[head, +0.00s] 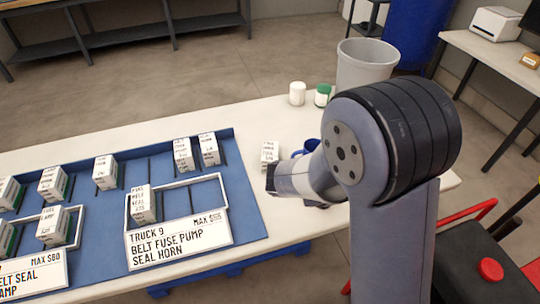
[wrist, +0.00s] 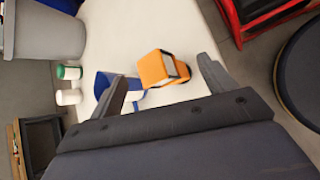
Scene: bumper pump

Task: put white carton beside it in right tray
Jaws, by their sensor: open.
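A white carton (head: 270,152) with dark print stands on the white tabletop, right of the blue board. The right tray is a white-rimmed frame (head: 226,196) on that board, behind a sign reading TRUCK 9. One printed carton (head: 143,206) stands at its left end; the rest of it looks bare. My gripper (head: 272,180) is over the table just in front of the loose carton, partly hidden by my arm. In the wrist view my gripper (wrist: 162,70) is open, with nothing held. An orange block-like object (wrist: 158,68) shows beyond and between its fingers. I cannot make out the loose carton there.
More cartons (head: 183,154) stand on the blue board (head: 250,220). A blue container (head: 308,147) is close right of the loose carton. White jars (head: 297,93) and a grey bin (head: 365,64) stand behind. The table between board and jars is clear.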

